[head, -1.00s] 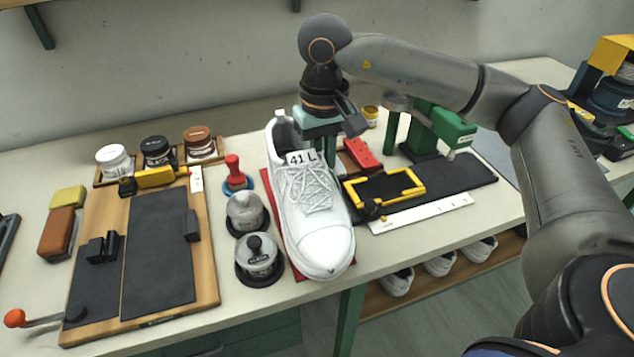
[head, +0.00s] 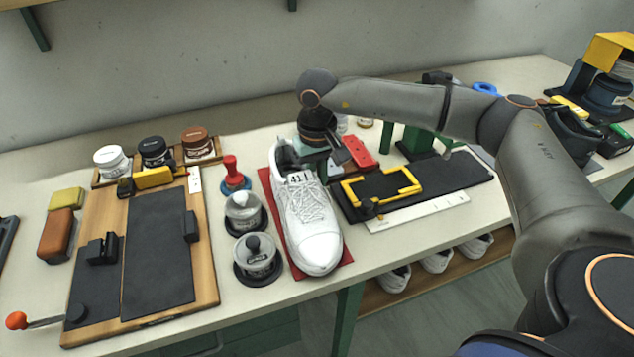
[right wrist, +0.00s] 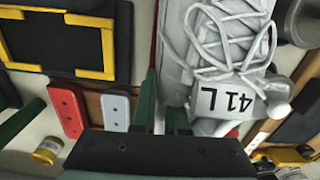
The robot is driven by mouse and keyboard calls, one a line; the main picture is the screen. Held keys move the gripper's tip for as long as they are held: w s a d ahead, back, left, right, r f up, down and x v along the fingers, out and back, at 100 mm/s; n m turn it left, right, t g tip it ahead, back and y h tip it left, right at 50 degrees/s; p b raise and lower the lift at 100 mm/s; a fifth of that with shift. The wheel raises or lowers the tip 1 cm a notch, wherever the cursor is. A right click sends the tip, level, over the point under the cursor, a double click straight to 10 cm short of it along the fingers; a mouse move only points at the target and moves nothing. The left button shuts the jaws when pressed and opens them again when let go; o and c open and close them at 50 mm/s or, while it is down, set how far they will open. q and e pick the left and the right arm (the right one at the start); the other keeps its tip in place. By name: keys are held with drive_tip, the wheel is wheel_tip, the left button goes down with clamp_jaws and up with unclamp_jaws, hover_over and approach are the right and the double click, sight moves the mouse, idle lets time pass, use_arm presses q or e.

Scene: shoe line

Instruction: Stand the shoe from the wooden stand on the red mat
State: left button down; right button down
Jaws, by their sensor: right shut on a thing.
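The white lace-up shoe (head: 310,222), with a "41 L" tag on its tongue, is upright over the red mat (head: 345,260), toe toward the front edge. The fingertips are partly hidden. I cannot make out the wooden stand for certain. My left gripper is out of view.
A wooden board (head: 207,260) fills the left.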

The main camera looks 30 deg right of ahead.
drive_tip(key=shift+f, duration=0.1)
drive_tip(key=c, duration=1.4)
unclamp_jaws()
drive_tip(key=shift+f, duration=0.1)
drive_tip(key=o, duration=0.5)
drive_tip(key=shift+c, duration=0.2)
drive_tip(key=shift+r, duration=0.7)
wheel_tip(320, 180, up, 11)
drive_tip(key=shift+r, duration=0.1)
